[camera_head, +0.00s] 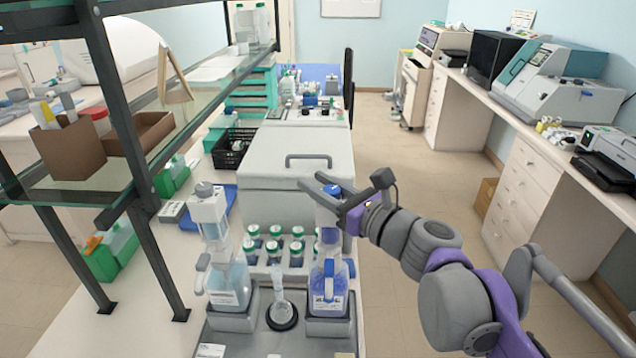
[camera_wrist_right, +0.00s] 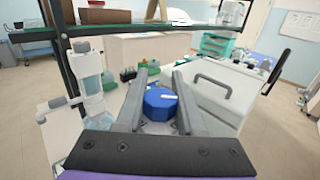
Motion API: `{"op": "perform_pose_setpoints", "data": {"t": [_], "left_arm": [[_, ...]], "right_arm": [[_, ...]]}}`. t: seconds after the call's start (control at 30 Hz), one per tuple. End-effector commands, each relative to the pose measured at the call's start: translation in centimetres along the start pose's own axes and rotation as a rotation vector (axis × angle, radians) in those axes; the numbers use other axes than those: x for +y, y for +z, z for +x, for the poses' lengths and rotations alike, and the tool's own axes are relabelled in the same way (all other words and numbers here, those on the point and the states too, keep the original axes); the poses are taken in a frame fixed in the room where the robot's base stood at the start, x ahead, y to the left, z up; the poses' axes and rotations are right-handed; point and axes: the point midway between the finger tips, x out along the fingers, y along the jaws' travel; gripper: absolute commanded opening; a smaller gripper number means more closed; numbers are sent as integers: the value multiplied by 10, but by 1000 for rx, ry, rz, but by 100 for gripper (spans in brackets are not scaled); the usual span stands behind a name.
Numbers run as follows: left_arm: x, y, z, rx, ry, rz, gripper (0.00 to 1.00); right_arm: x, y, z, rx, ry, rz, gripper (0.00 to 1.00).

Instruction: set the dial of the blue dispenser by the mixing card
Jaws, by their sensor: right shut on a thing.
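The blue dispenser (camera_head: 328,288) is a bottle of blue liquid at the right of a dark grey station (camera_head: 255,342). Its blue dial (camera_head: 332,189) is on top; in the wrist view the dial (camera_wrist_right: 160,103) has a white mark and sits between my fingers. My right gripper (camera_head: 328,190) is shut on this dial, one finger on each side. The dial's reading is too small to tell. A white label (camera_head: 210,350) lies at the station's front left; I cannot tell whether it is the mixing card. My left gripper is not in view.
A pale dispenser (camera_head: 228,285) stands at the station's left, and a small clear flask (camera_head: 281,311) between the two. Several green-capped bottles (camera_head: 274,248) stand behind. A grey lidded box (camera_head: 295,160) is farther back. A dark-framed glass shelf (camera_head: 110,130) rises at left.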

Motion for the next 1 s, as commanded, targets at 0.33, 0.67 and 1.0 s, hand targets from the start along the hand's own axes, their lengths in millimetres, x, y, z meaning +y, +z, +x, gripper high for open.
{"op": "perform_pose_setpoints", "data": {"t": [0.33, 0.67, 1.0], "left_arm": [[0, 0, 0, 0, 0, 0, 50], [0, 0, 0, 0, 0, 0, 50], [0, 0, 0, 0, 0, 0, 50]], "right_arm": [[0, 0, 0, 0, -12, 1, 0], [0, 0, 0, 0, -11, 1, 68], [-1, 0, -6, 0, -12, 0, 68]]}}
